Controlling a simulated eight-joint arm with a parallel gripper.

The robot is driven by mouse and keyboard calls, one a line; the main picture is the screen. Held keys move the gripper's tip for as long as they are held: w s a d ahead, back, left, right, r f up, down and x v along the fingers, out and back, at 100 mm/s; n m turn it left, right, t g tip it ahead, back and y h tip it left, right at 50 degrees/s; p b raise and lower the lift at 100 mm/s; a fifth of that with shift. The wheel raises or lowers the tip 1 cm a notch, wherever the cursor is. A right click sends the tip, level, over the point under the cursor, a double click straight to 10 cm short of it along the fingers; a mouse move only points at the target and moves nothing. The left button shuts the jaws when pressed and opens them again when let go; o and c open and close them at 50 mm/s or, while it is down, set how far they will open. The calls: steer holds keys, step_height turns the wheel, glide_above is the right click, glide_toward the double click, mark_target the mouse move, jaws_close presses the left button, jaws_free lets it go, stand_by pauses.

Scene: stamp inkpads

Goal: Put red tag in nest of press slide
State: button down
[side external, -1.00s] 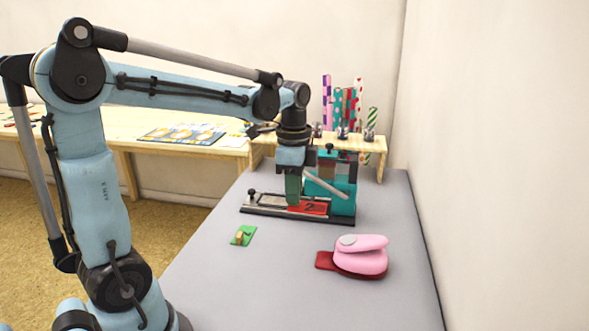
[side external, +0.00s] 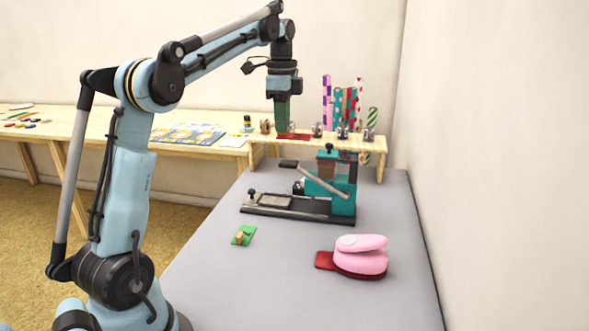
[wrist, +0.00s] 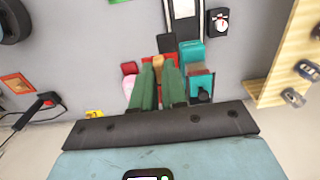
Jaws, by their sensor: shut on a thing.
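My gripper (side external: 283,126) is raised above the press and shut on the red tag (side external: 294,136), which hangs flat below the fingertips. In the side view the tag overlaps the wooden rack. In the wrist view the green fingers (wrist: 158,72) close around a small orange grip, with a red patch of the tag (wrist: 166,43) beyond. The teal press (side external: 340,192) stands on the table with its long dark slide (side external: 310,212). The nest (side external: 276,201) on the slide shows as a bare grey plate. The slide also shows in the wrist view (wrist: 185,12).
A green tag (side external: 248,231) with an orange grip lies left of a pink punch (side external: 360,252) with a red base. A wooden rack (side external: 376,146) with small metal items stands behind the press.

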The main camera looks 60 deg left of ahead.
glide_above(266, 200)
steer(key=f, duration=0.2)
step_height(266, 200, down, 21)
steer(key=shift+r, duration=0.15)
stand_by(0.7)
steer(key=c, duration=1.2)
jaws_free()
steer(key=shift+o, duration=0.2)
step_height(266, 200, up, 12)
